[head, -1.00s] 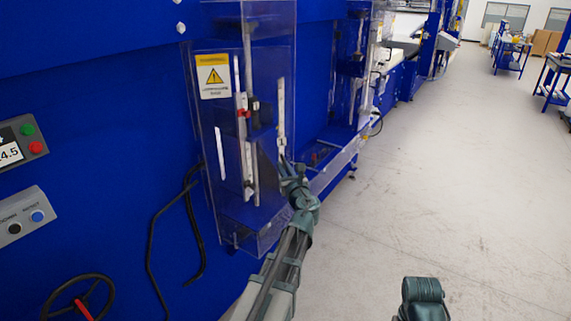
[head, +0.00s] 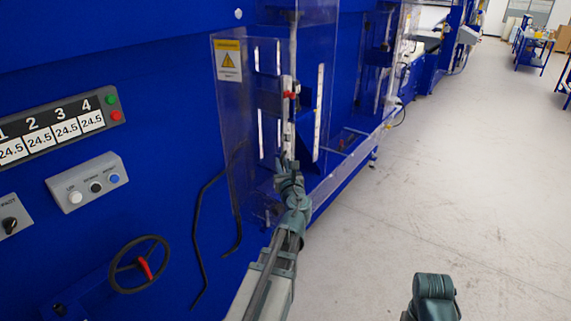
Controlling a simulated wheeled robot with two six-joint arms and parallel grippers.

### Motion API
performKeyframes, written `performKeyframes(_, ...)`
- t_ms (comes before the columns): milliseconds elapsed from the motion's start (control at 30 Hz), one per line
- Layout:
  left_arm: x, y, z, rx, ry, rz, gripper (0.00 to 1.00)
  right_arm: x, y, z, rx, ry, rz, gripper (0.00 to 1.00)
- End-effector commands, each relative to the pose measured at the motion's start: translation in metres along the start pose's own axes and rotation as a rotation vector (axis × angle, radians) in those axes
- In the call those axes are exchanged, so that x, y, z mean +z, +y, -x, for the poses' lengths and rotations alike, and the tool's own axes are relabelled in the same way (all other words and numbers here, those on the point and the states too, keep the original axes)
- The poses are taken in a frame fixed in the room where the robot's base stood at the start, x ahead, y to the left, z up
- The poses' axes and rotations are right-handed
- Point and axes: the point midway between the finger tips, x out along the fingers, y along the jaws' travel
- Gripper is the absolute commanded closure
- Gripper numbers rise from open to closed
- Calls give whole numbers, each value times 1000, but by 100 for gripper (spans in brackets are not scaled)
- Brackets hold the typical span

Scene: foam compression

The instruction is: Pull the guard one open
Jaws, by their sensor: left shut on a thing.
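Guard one is a clear plastic guard (head: 232,110) with a yellow warning label (head: 229,61), on the front of the blue machine at upper centre. Pale vertical bars and a red clamp part show through or beside it. My left gripper (head: 287,165) is at the lower right part of the guard and is shut on what looks like the guard's handle. The jaws and the gripped part are small and partly hidden by my wrist. How far the guard stands open is hard to tell. My right gripper is not in view.
A control panel (head: 55,127) with number displays, a grey button box (head: 87,183) and a black handwheel (head: 139,264) are on the left. Open grey floor (head: 480,190) lies to the right, with blue tables (head: 535,52) far back.

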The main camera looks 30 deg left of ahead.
Motion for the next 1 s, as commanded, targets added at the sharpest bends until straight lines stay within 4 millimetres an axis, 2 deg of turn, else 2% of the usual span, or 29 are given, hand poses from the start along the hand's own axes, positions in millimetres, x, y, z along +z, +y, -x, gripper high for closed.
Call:
performKeyframes(400, 1, 2, -2, 3, -1, -2, 100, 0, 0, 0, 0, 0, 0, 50)
performKeyframes(433, 1, 2, -2, 3, -1, -2, 82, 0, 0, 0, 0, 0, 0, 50)
performKeyframes(500, 0, 2, -2, 3, -1, -2, 73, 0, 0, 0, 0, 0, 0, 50)
performKeyframes(833, 0, 2, 0, 2, 0, -1, 73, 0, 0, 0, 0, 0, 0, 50)
performKeyframes(1000, 0, 3, 8, 1, 0, -1, 73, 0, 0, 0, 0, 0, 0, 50)
